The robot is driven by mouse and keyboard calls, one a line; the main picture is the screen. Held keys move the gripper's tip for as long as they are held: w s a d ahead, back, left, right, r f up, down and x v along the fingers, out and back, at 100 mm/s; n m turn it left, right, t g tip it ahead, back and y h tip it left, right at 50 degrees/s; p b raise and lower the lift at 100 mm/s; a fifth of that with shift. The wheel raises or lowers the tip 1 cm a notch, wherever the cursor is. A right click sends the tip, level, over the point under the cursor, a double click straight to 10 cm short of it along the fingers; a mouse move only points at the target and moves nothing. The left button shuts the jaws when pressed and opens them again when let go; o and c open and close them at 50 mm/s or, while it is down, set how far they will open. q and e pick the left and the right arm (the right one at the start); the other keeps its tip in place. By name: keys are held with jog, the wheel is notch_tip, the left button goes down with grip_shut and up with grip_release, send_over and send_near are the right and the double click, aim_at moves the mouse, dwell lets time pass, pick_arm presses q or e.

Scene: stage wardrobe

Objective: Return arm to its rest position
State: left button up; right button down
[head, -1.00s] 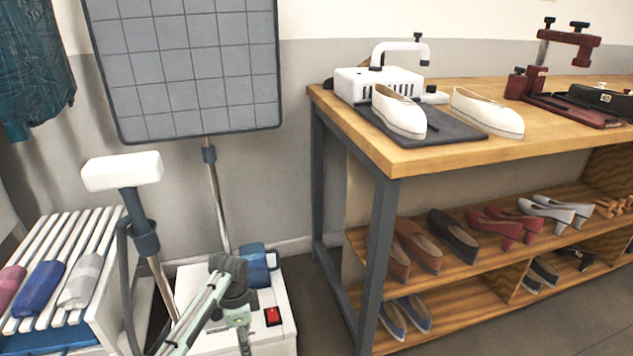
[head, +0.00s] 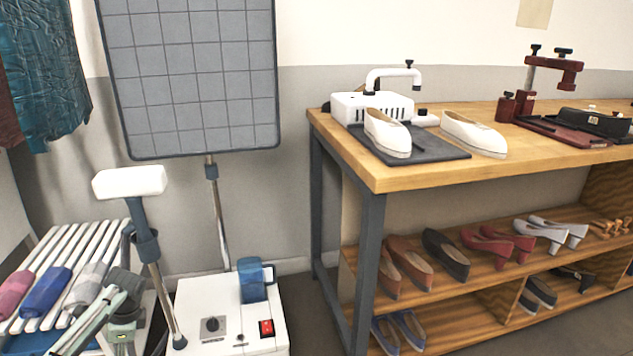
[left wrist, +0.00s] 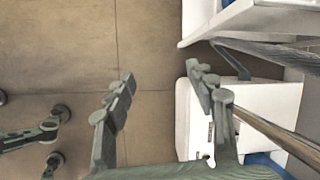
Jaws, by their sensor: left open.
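My left gripper shows in the left wrist view (left wrist: 160,78), its two grey-green fingers spread apart with nothing between them. It also shows in the head view at the lower left, in front of the slatted rack, where its fingers are hard to make out. One finger overlaps the white steamer base (left wrist: 250,115) in the left wrist view; I cannot tell the gap between them. The steamer base also shows in the head view (head: 200,300), with a red switch and a blue part on top. My right gripper is in neither view.
A white slatted rack (head: 85,240) with rolled cloths is at the left. The steamer's pole and white head (head: 130,182) stand beside it. A gridded board (head: 190,80) stands behind. A wooden workbench (head: 420,172) with shoes is at the right.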

pick_arm(q)
jog(key=s+d+f+n+t, duration=0.15)
jog(key=s+n, duration=0.25)
jog(key=s, duration=0.6)
jog(key=s+d+f+n+t, duration=0.1)
jog(key=s+d+n+t, duration=0.25)
jog(key=s, duration=0.75)
jog(key=s+d+f+n+h, duration=0.1)
jog(key=d+f, duration=0.1)
jog(key=d, duration=0.5)
jog(key=s+d+f+n+g+h, duration=0.1)
jog(key=d+f+n+h, duration=0.1)
jog(key=d, duration=0.6)
jog(key=shift+s+f, duration=0.35)
jog(key=shift+f, duration=0.3)
